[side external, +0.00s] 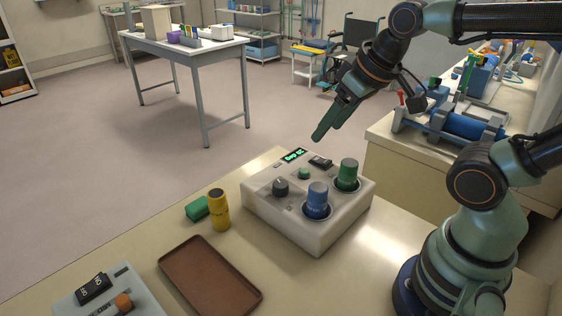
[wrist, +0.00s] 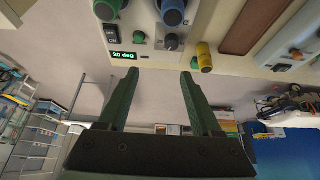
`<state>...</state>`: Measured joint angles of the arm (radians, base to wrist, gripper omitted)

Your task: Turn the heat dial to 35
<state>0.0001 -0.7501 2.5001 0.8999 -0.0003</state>
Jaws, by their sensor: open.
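A pale control box (side external: 300,238) sits on the near counter. A small dark dial (side external: 280,187) with a pointer mark is on its top at the left; it also shows near the top of the wrist view (wrist: 171,41). The display (side external: 294,155) on the box's far edge glows green, and in the wrist view (wrist: 123,56) it reads "20 deg". My gripper (side external: 327,131) is in the air above and beyond the box's far edge, apart from the dial. Its two green fingers (wrist: 159,74) are spread with nothing between them.

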